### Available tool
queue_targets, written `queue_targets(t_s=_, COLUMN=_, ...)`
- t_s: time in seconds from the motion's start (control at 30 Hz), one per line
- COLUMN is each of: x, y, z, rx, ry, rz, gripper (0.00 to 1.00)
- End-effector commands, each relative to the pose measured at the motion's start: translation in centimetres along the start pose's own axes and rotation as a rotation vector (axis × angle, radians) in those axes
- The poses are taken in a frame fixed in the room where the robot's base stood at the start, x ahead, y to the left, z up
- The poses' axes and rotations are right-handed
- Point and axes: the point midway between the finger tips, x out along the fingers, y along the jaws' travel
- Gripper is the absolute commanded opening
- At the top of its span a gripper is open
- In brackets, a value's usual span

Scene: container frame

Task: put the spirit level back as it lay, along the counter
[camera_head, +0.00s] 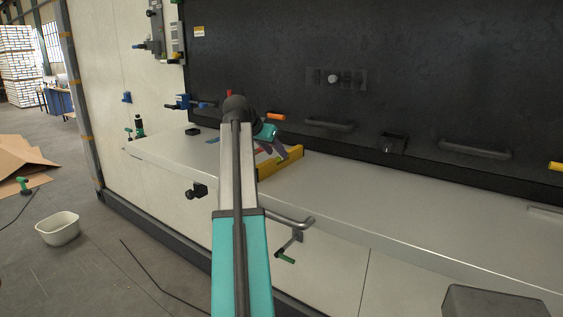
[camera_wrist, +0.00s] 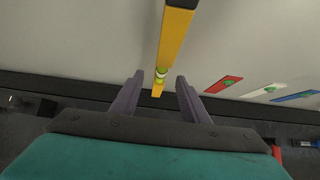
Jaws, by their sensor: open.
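The yellow spirit level (camera_head: 281,164) lies on the light grey counter (camera_head: 375,217), set crosswise to the counter's long edge, its near end close to the front edge. In the wrist view the level (camera_wrist: 174,40) runs from the top edge down between my fingers, with a greenish vial near its lower end. My gripper (camera_head: 270,147) is over the level's far part, partly hidden by my arm. Its two dark fingers (camera_wrist: 160,80) stand open, one on each side of the level, with gaps showing.
Red (camera_wrist: 224,84), white (camera_wrist: 263,90) and blue (camera_wrist: 296,97) plates lie right of the level in the wrist view. A black panel with handles (camera_head: 330,125) rises behind the counter. A rail handle (camera_head: 289,221) juts from the front. The counter's right part is clear.

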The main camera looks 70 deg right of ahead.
Motion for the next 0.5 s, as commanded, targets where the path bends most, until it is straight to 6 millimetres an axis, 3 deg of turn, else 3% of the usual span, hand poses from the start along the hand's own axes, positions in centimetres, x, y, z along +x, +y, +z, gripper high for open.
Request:
queue_targets(t_s=0.27, x=0.8, y=0.0, z=-0.2, rx=-0.001, ry=-0.001, rz=0.001, gripper=0.41)
queue_targets(t_s=0.5, x=3.4, y=0.0, z=-0.6, rx=-0.001, ry=-0.002, rz=0.002, gripper=0.41)
